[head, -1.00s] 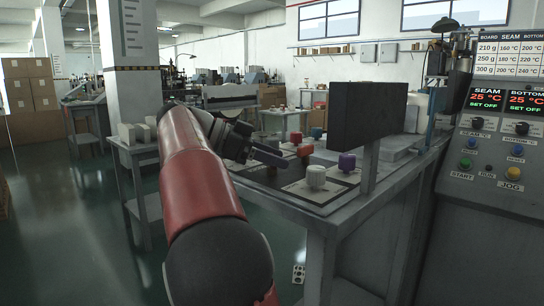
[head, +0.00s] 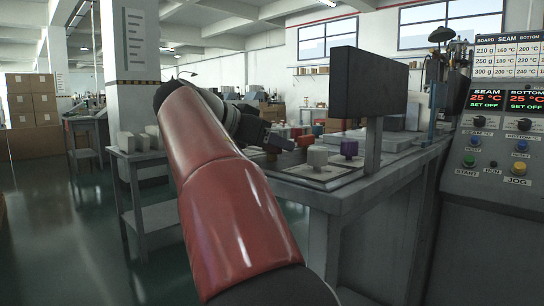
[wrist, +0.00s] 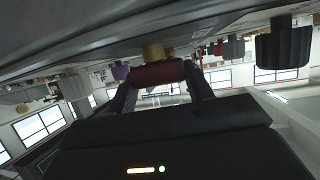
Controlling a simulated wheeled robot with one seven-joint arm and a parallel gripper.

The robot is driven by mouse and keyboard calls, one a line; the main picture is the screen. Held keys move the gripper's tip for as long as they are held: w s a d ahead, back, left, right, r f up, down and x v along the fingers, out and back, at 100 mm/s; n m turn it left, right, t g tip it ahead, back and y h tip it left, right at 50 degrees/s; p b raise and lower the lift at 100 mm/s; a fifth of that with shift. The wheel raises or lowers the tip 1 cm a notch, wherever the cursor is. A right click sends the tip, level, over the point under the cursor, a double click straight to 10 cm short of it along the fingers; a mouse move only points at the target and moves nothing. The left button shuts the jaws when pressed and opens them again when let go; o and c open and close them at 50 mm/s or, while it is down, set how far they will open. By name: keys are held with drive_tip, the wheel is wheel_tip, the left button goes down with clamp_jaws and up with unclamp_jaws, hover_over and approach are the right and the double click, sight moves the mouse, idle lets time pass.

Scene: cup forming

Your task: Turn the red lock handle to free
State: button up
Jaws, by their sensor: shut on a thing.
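The red lock handle (wrist: 160,73) shows in the wrist view as a short dark red bar, with a brass-coloured part (wrist: 153,51) beside it. My gripper (wrist: 165,88) has one finger at each end of the bar and is shut on it. I cannot make out the lock handle for certain in the head view, where the gripper and arm cover part of that area.
The control console (head: 490,190) is at the right. A side table (head: 150,155) stands left.

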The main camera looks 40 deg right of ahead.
drive_tip(key=shift+n+t+b, duration=0.6)
drive_tip(key=shift+n+t, duration=0.1)
drive_tip(key=shift+t, duration=0.2)
drive_tip(key=o, duration=1)
drive_tip(key=v, duration=0.8)
drive_tip(key=shift+d, duration=0.1)
